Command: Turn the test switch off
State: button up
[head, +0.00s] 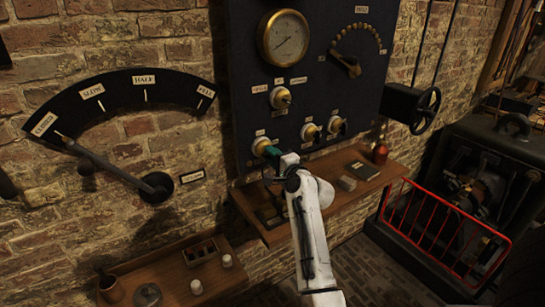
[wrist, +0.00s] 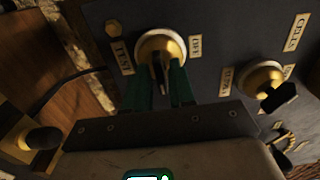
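The test switch (wrist: 161,50) has a brass collar, a pale ring and a dark lever (wrist: 160,78) pointing down in the wrist view. A TEST label (wrist: 123,57) is on its left and an OFF label (wrist: 195,46) on its right. My gripper (wrist: 157,82) has its green fingers apart, one on each side of the lever, with gaps showing. I cannot tell whether either finger touches it. In the head view, the test switch (head: 262,146) is at the panel's lower left, partly hidden by my gripper (head: 271,153).
The dark panel (head: 240,70) also carries a gauge (head: 286,37) and a dial (head: 346,64). A wooden shelf (head: 330,206) with small objects juts out below the panel.

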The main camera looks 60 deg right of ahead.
grip_shut()
jog(key=shift+f, duration=0.1)
jog(key=n+b, duration=1.1)
jog(key=n, duration=0.6)
jog(key=shift+n, duration=0.6)
dwell(0.5)
jog(key=shift+o, duration=1.2)
grip_release()
